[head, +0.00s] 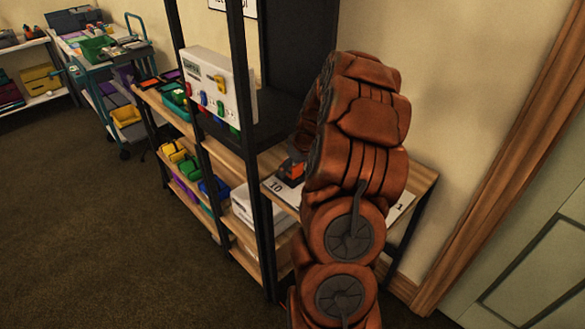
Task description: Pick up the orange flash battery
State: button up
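A small orange and dark block (291,171), which looks like the orange flash battery, lies on a white board marked 10 on the wooden shelf. My copper-coloured arm rises in front of the shelf, bends over at the top and comes down behind itself, close to the block's right side.
Black uprights (262,150) of the shelf unit stand just left of the block. A white panel with coloured parts (219,87) is on the unit's left part. Bins (188,168) fill the lower shelf. A cart (103,75) stands farther back. The carpet (90,230) at left is clear.

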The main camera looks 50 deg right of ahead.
grip_shut()
dwell(0.5)
jog(key=shift+r, duration=0.1)
jog(key=shift+w+d+r+b, duration=0.1)
jog(key=shift+r+b, duration=0.75)
jog(key=shift+r, duration=0.65)
jog(key=shift+s+r, duration=0.2)
jog(key=s+a+r+b, duration=0.1)
jog(key=s+a+b, duration=0.3)
jog(key=s+a, duration=0.6)
jog(key=shift+s+r, duration=0.25)
jog(key=shift+s, duration=0.85)
